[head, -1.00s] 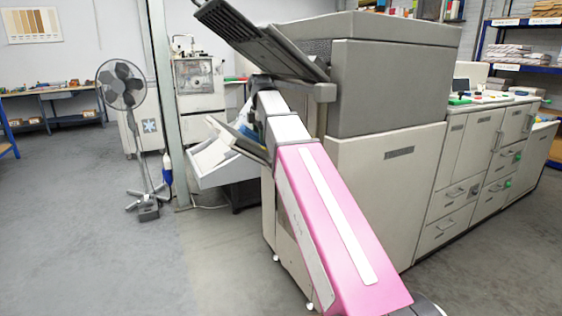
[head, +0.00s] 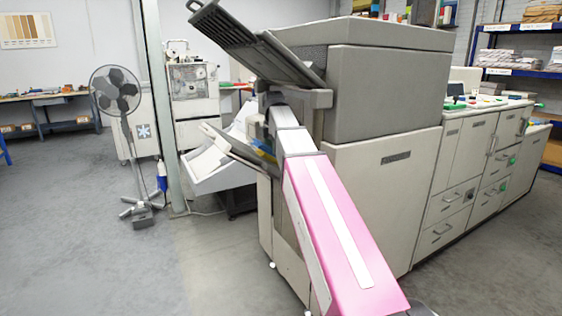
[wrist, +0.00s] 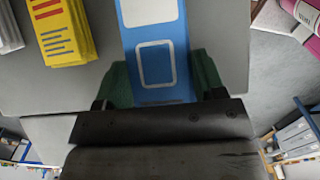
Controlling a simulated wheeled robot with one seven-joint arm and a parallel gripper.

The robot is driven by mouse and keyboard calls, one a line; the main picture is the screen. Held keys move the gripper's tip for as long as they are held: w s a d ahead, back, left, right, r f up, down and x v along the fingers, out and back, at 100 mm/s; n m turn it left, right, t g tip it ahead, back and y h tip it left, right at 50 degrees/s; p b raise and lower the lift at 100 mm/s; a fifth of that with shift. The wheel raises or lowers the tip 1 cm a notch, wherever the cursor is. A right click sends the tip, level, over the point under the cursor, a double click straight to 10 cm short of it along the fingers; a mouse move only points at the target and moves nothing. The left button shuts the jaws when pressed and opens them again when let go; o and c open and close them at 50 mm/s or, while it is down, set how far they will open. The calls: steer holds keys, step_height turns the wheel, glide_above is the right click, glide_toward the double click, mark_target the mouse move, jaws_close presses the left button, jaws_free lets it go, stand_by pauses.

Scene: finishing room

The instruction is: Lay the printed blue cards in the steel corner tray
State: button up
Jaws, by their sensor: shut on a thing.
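In the wrist view my gripper (wrist: 160,82) has its green fingers on either side of a blue printed stack of cards (wrist: 155,62) and is shut on it. The stack shows a white outlined square and a white panel at the top edge. It lies over a flat grey surface (wrist: 220,40); I cannot tell whether it touches it. In the head view my arm reaches toward the printer's side, and a small patch of blue (head: 261,144) shows near its end. The gripper there is mostly hidden. I cannot pick out the steel corner tray with certainty.
A yellow stack (wrist: 68,38) with red and blue bars lies left of the blue cards. A pale stack (wrist: 8,30) is cut off at the left edge. The large printer (head: 385,180) stands beside my arm.

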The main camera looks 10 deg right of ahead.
steer(key=d+f, duration=0.1)
steer(key=w+d+f, duration=0.1)
steer(key=d, duration=0.1)
steer(key=shift+w+d+f, duration=0.1)
steer(key=shift+w+d, duration=0.05)
steer(key=shift+w, duration=0.05)
steer(key=shift+f, duration=1.75)
steer(key=shift+f, duration=0.2)
steer(key=o, duration=1.1)
steer(key=shift+c, duration=0.2)
